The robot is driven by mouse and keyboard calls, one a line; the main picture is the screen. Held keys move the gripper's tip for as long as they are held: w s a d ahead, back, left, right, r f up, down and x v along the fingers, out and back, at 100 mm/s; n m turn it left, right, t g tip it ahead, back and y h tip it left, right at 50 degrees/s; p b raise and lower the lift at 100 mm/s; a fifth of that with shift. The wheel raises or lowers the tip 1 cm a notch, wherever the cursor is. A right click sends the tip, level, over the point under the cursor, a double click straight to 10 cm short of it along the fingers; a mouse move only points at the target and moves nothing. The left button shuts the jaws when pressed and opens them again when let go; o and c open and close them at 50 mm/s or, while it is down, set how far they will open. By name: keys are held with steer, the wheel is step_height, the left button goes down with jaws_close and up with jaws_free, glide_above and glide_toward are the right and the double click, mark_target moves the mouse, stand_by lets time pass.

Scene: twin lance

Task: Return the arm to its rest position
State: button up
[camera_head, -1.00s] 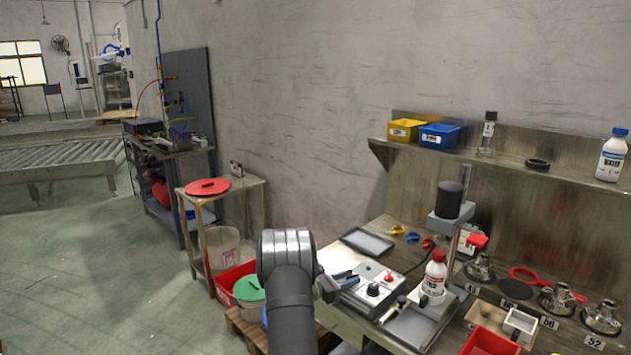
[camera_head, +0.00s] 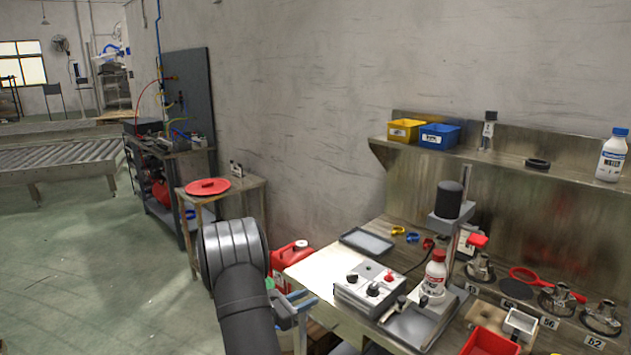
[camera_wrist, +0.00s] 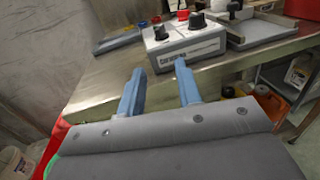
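My arm (camera_head: 240,290) rises from the bottom edge of the head view, left of the steel workbench (camera_head: 345,262). My gripper (camera_head: 303,301), with blue-grey fingers, is at the bench's left front edge, left of the grey control box (camera_head: 368,288). In the wrist view, the two fingers of my gripper (camera_wrist: 159,70) stand clearly apart with nothing between them. They point toward the bench edge and the control box (camera_wrist: 186,40). In the head view, the arm partly hides the gripper body.
A red jerrycan (camera_head: 290,262) is just behind my gripper. A small table with a red lid (camera_head: 207,187) stands behind the arm. A red-capped bottle (camera_head: 435,274) and a stand (camera_head: 450,212) are on the bench. Open floor (camera_head: 80,270) lies to the left.

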steer(key=m+g, duration=0.1)
steer(key=m, duration=0.1)
steer(key=d+m+g, duration=0.1)
steer(key=m+g, duration=0.1)
steer(key=m, duration=0.1)
steer(key=d+f+m+g+y, duration=0.1)
steer(key=m+g, duration=0.1)
steer(key=m, duration=0.1)
steer(key=shift+w+d+f, duration=0.1)
steer(key=shift+d, duration=0.05)
stand_by(2.0)
